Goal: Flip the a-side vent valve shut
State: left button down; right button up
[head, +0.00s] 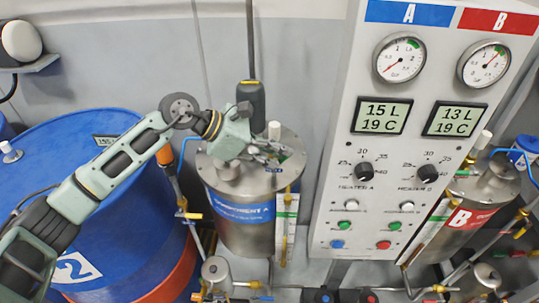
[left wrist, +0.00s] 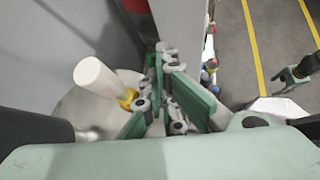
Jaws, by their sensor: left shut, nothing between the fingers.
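The A-side tank (head: 240,225) is a steel drum with a blue label band and a domed lid. On its lid stands a white cylinder (head: 274,130), with a yellow fitting (left wrist: 129,98) at its foot in the left wrist view; this looks like the vent valve. Its lever position cannot be made out. My left gripper (head: 274,155) is over the lid, shut and empty, its fingers close beside the yellow fitting; in the left wrist view the fingers (left wrist: 166,60) partly cover it. A pale green part with dark prongs (left wrist: 297,72) at the right edge there seems to be my right gripper.
A big blue drum (head: 90,150) stands left of the tank. The grey panel (head: 335,150) with gauges and displays rises close on the right, and the B-side tank (head: 485,190) stands beyond it. A dark upright cylinder (head: 252,98) is behind the lid.

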pick_arm(q)
jog(key=y, duration=0.1)
jog(key=d+y, duration=0.1)
jog(key=shift+y, duration=0.4)
jog(key=y, duration=0.1)
jog(key=d+y+b, duration=0.1)
jog(key=shift+d+f+m+y+b, duration=0.15)
jog(key=shift+f+m+y+b, duration=0.15)
jog(key=shift+f+y, duration=0.1)
jog(key=shift+d+r+y+b, duration=0.4)
jog(key=shift+r+y+b, duration=0.15)
jog(key=shift+y, duration=0.45)
pick_arm(e)
jog(key=shift+w+a+f, duration=0.1)
jog(key=shift+a+f, duration=0.1)
jog(key=shift+f, duration=1)
pick_arm(q)
jog(key=shift+r, duration=0.15)
